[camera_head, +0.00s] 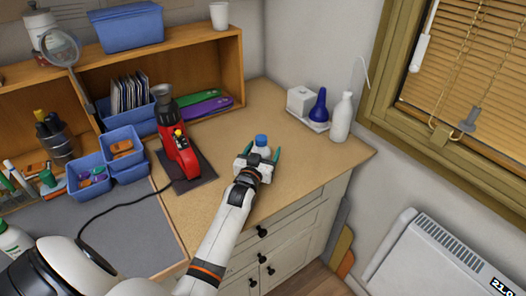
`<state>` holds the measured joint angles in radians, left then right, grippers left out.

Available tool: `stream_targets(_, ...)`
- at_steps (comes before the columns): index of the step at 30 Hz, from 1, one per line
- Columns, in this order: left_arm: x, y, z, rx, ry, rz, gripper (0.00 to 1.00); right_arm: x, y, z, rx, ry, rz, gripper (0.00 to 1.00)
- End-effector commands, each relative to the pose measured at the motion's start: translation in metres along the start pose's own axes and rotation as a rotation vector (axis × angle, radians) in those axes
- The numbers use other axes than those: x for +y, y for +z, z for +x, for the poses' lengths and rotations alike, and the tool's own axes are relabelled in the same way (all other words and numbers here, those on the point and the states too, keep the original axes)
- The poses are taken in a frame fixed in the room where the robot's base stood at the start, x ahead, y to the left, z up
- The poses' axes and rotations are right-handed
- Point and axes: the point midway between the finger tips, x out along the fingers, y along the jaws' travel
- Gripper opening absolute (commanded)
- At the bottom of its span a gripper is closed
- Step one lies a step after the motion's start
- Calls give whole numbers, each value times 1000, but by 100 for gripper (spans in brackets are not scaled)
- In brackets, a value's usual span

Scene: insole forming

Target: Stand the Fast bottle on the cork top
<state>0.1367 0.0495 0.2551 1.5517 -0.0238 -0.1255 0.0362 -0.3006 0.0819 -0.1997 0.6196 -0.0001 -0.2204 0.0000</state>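A small white bottle with a blue cap (261,141) stands upright on the tan, cork-like top (310,160) near the middle of the view. Its label cannot be read, so I cannot confirm from it that this is the Fast bottle. My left gripper (262,154) reaches in low from the near side. Its teal-tipped fingers stand apart on either side of the bottle and look open around it. The gripper hides the lower part of the bottle. My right gripper is not in view.
A red machine (180,155) on a dark plate stands left of the bottle. A white tray (306,121) with a blue bottle (319,105), and a tall white bottle (341,118), stand at the back right. Blue bins (122,148) lie left. Another white bottle (13,241) shows at the lower left.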

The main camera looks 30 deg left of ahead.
Motion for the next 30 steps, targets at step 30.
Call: stream_targets(30,0,2,-120,-1,0,0,74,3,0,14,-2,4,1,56)
